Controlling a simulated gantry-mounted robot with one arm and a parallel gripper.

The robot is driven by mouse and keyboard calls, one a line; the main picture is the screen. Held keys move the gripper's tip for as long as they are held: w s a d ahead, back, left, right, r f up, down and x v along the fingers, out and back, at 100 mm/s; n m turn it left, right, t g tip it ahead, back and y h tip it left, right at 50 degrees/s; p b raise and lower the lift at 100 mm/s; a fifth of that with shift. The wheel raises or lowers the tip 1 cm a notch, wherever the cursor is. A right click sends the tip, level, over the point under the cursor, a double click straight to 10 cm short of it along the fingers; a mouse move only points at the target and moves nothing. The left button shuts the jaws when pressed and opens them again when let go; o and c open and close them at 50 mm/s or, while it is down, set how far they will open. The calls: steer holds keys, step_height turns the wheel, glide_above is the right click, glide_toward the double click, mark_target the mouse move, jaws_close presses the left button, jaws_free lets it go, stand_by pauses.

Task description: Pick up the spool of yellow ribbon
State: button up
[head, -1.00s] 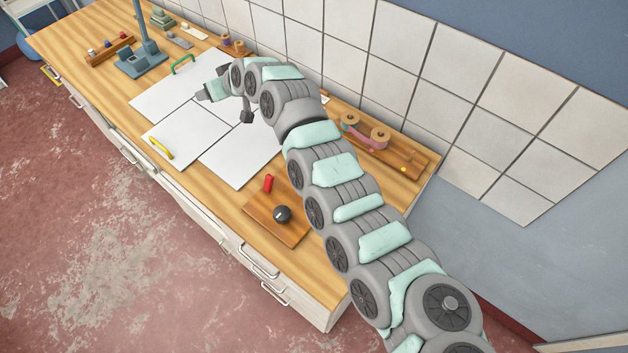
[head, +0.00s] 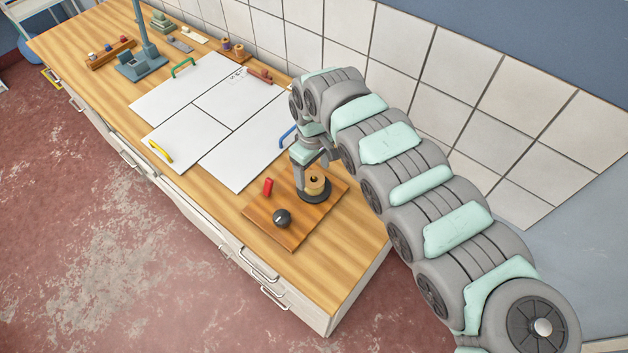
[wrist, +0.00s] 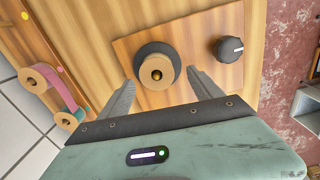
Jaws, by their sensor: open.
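A tan-yellow spool (head: 315,184) stands upright on a black round disc (head: 314,196) on a reddish-brown wooden board (head: 300,226). In the wrist view I look down on the spool (wrist: 156,72) and its dark centre hole. Its flange is tan, and little of any ribbon shows from above. My gripper (head: 313,174) is over the spool, pointing down. In the wrist view its open fingers reach toward either side of the spool, with a gap on both sides and nothing held.
A black knob (head: 282,217) and a red piece (head: 267,187) sit on the same board. A rack with pink and teal ribbon spools (wrist: 41,78) is at the left in the wrist view. White panels (head: 187,134) with coloured handles cover the bench middle.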

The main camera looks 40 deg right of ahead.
mark_target(314, 177)
steer(key=f, duration=0.1)
steer(key=f+p, duration=0.1)
steer(key=f, duration=0.3)
steer(key=shift+w+d, duration=0.15)
steer(key=shift+d, duration=0.15)
steer(key=c, duration=1.4)
steer(key=shift+c, duration=0.2)
